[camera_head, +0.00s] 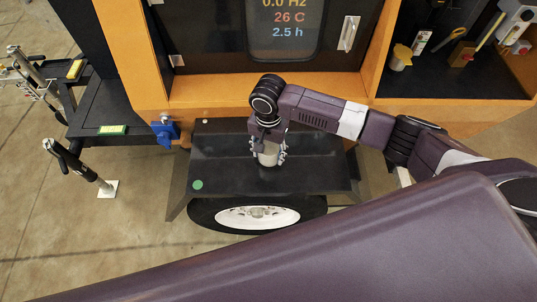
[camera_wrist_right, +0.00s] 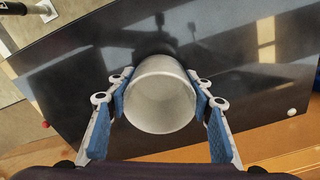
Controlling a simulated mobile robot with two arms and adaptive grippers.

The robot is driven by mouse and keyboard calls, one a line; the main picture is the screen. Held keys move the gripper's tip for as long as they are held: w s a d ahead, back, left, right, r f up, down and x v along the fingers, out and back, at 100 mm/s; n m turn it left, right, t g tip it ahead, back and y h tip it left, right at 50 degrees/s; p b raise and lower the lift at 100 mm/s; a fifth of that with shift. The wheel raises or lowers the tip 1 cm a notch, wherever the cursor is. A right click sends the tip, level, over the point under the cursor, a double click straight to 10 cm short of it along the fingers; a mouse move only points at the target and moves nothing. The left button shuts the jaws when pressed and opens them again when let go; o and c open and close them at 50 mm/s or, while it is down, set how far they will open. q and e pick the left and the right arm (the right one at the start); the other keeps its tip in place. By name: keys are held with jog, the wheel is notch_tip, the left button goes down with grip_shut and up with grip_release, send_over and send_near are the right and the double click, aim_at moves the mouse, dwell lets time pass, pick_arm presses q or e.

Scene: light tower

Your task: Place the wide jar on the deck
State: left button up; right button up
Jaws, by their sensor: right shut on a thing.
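The wide jar (camera_head: 268,155) is a pale, open-topped cylinder. It is upright between the fingers of my right gripper (camera_head: 267,154), over the dark deck (camera_head: 225,172). In the right wrist view the jar (camera_wrist_right: 160,98) is seen from above, with its inside empty, and the blue pads of my right gripper (camera_wrist_right: 160,100) press on both sides of it. The deck (camera_wrist_right: 85,85) spreads out beneath the jar there. I cannot tell whether the jar's base touches the deck. My left gripper is not in view.
A wheel (camera_head: 258,217) is under the deck's front edge. Behind the deck is an orange frame with a display panel (camera_head: 285,28). A shelf at right holds a yellow-lidded cup (camera_head: 399,58) and tools. A black side shelf (camera_head: 103,113) is at left. The deck around the jar is clear.

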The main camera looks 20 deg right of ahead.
jog(key=shift+f, duration=0.85)
jog(key=shift+f, duration=0.1)
jog(key=o, duration=1.2)
